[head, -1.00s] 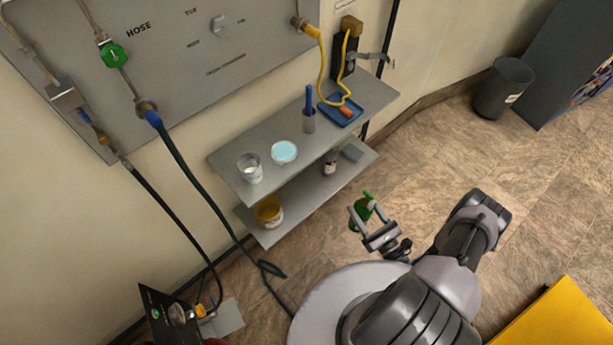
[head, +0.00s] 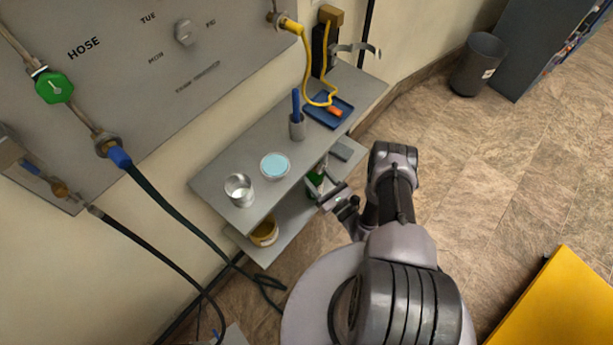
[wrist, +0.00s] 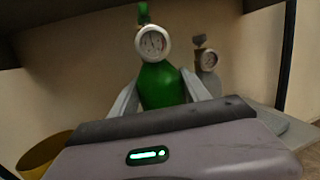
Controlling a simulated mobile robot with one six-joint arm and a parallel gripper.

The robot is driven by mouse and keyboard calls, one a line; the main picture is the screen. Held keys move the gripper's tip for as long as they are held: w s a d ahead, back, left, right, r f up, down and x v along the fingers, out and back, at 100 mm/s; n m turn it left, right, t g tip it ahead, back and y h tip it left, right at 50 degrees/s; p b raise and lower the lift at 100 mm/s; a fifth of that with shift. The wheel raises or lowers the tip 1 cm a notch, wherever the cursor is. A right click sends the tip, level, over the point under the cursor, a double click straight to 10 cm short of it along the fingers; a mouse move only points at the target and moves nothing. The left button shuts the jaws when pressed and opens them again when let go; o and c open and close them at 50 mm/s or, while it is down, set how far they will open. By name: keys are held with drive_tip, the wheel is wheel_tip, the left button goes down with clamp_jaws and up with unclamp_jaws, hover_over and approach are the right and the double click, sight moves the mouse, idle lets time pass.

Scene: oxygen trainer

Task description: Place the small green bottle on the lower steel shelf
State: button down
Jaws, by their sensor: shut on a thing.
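The small green bottle (wrist: 161,86) has a round white gauge and a green top. It stands between the two fingers of my gripper (wrist: 160,92) in the wrist view, and the gripper is shut on it. In the head view my gripper (head: 322,188) reaches in at the front edge of the lower steel shelf (head: 285,236), below the upper shelf. There the bottle (head: 314,180) is partly hidden by the gripper and the upper shelf. I cannot tell whether its base touches the lower shelf.
A grey bottle with a gauge (wrist: 208,70) stands just behind and right of the green one. The upper shelf (head: 222,179) hangs close overhead.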

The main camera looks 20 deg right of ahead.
drive_tip(key=w+f+b, duration=0.1)
drive_tip(key=f, duration=0.1)
drive_tip(key=w+a+f+b, duration=0.1)
drive_tip(key=w+b, duration=0.1)
drive_tip(key=shift+w+a+f, duration=0.15)
drive_tip(key=shift+w+f, duration=0.05)
drive_tip(key=shift+f, duration=0.2)
drive_tip(key=shift+f, duration=0.1)
drive_tip(key=c, duration=0.8)
unclamp_jaws()
drive_tip(key=p, duration=0.2)
approach(319, 188)
drive_tip(key=x, duration=0.4)
drive_tip(key=shift+w+a, duration=0.1)
drive_tip(key=shift+w, duration=0.2)
